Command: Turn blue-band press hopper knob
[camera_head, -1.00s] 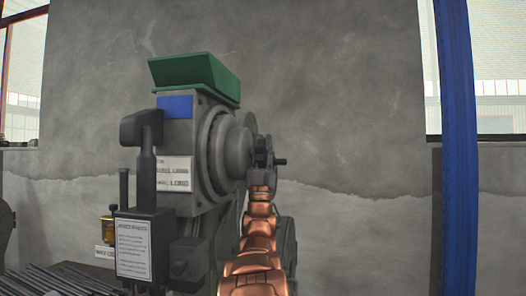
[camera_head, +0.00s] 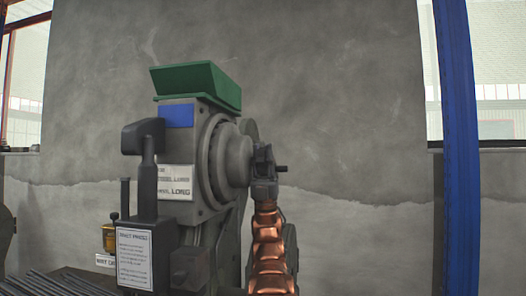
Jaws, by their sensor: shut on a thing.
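The grey press (camera_head: 188,150) with the blue band (camera_head: 177,115) stands left of centre, with a green hopper (camera_head: 203,84) on top. A round dark hub (camera_head: 236,160) protrudes from its right side. A small dark knob with a short pin (camera_head: 281,169) sits at the right of the hub. My gripper (camera_head: 264,156) comes up from below on my copper arm and is shut on the knob. The fingers and knob are both dark, so their exact contact is hard to make out.
A dark lever (camera_head: 146,137) and a labelled box (camera_head: 134,258) stand at the press's front left. Metal rods (camera_head: 45,285) lie at the lower left. A blue post (camera_head: 458,150) stands at the right. Before the grey wall (camera_head: 345,100), the space right of my arm is clear.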

